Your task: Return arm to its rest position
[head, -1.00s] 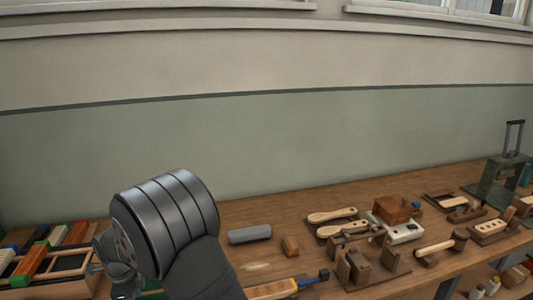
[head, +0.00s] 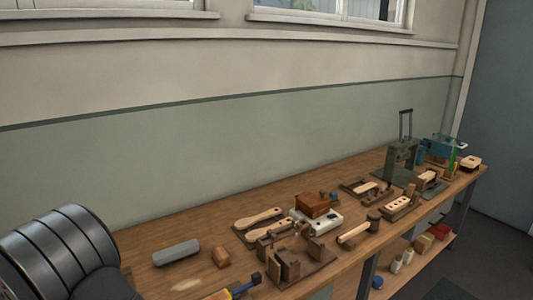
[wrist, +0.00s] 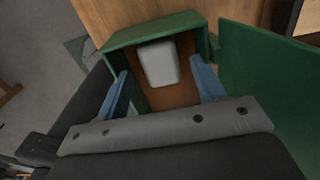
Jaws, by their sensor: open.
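My gripper (wrist: 165,92) shows in the wrist view with its two blue fingers spread apart and nothing between them. Beyond the fingers is a green open-topped box (wrist: 150,32) with a brown inside. A pale grey block (wrist: 159,64) lies in that box, apart from the fingers. In the head view only a dark rounded part of my arm shows at the lower left; the gripper itself is out of that view.
A wooden workbench (head: 150,240) runs along the wall. It holds a grey block (head: 176,253), wooden brush handles (head: 258,218), a dark press (head: 402,158) and several fixtures. A green panel (wrist: 270,70) stands right of the box.

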